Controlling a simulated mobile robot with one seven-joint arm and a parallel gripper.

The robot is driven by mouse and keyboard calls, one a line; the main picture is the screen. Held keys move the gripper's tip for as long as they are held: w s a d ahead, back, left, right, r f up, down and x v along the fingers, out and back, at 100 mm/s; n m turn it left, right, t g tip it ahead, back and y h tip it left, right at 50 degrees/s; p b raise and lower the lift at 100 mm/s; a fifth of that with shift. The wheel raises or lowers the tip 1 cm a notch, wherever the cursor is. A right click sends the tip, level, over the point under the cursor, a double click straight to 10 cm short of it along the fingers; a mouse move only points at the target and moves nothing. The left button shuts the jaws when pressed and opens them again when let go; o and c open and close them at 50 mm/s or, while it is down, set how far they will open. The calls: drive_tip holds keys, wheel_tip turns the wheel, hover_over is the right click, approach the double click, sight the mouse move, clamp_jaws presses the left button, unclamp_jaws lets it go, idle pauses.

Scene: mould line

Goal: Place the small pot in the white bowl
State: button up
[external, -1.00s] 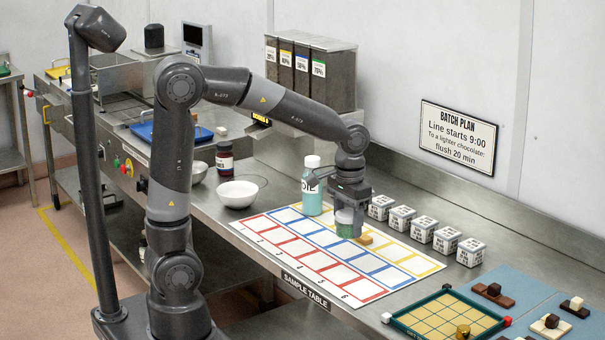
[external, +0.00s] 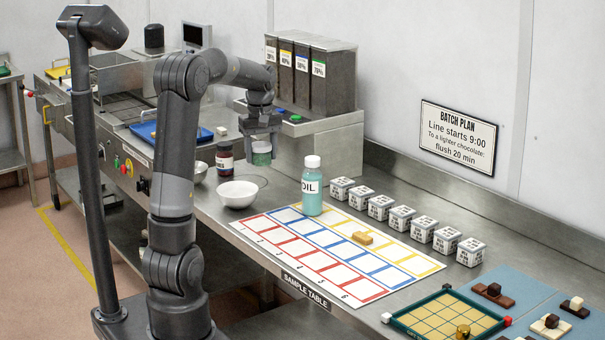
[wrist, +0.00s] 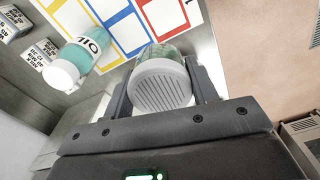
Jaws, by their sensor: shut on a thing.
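My gripper (external: 261,148) is shut on the small pot (external: 262,157), a greenish glass pot. In the wrist view the pot (wrist: 162,85) shows a round grey ribbed lid between the two fingers. The pot is held upright above the steel counter, behind and to the right of the white bowl (external: 238,195). The bowl stands on the counter at the left end of the sample mat. It appears empty and is not visible in the wrist view.
A dark jar (external: 224,159) stands just left of the pot. Several white cubes (external: 401,217) line the back. Dispensers (external: 310,75) rise behind my gripper.

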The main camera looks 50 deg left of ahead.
drive_tip(key=shift+n, duration=0.4)
drive_tip(key=shift+s+a+f, duration=0.5)
drive_tip(key=shift+a+f, duration=1.3)
drive_tip(key=shift+a, duration=0.45)
drive_tip(key=shift+s+a+f, duration=0.5)
drive_tip(key=shift+a+f, duration=1.3)
drive_tip(key=shift+a, duration=0.4)
drive_tip(key=shift+s+a+f, duration=0.5)
drive_tip(key=shift+a+f, duration=1.3)
drive_tip(key=shift+a, duration=0.45)
drive_tip(key=shift+f, duration=0.1)
drive_tip(key=shift+f, duration=0.5)
drive_tip(key=o, duration=1)
drive_tip(key=shift+o, duration=0.2)
wheel_tip(320, 180, up, 13)
drive_tip(key=shift+r, duration=0.15)
drive_tip(key=shift+d, duration=0.1)
